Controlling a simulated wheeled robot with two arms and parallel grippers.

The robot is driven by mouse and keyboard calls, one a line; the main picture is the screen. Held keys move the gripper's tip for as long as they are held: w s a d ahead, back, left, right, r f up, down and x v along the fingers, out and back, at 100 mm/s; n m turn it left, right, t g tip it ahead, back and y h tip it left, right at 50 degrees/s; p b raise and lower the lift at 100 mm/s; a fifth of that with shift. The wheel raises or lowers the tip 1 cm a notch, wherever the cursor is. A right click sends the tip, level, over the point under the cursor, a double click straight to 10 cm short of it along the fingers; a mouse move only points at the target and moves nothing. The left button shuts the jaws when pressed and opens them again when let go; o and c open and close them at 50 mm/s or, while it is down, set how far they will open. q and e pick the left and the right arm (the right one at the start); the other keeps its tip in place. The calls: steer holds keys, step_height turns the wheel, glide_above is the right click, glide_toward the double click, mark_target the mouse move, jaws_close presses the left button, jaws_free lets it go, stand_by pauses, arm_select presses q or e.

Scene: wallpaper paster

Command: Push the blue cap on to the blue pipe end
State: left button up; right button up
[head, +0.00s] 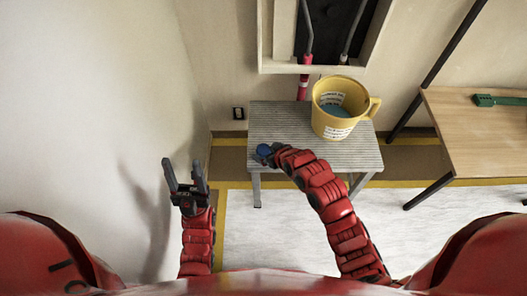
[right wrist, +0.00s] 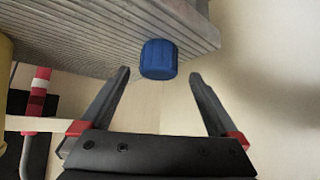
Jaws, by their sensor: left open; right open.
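The blue cap (head: 263,150) sits at the left part of the grey ridged stool top (head: 262,118). In the right wrist view the ribbed blue cap (right wrist: 158,59) is by the stool's edge, just ahead of my open right gripper (right wrist: 160,75). The cap lines up between the two fingers, and neither finger seems to touch it. In the head view my right arm hides most of that gripper. My left gripper (head: 185,175) is open and empty, with its fingers pointing up near the white wall. I cannot make out a blue pipe end in either view.
A yellow mug-like bucket (head: 328,121) with blue content stands on the stool's right side. A red and grey pipe (head: 303,86) runs down the wall behind it, below a framed dark recess (head: 334,20). A wooden table (head: 470,125) with a green tool (head: 498,100) is at right.

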mark_target(264, 150)
steer(key=shift+x, duration=1.75)
steer(key=shift+d, duration=0.15)
steer(key=c, duration=1.4)
steer(key=shift+r, duration=0.1)
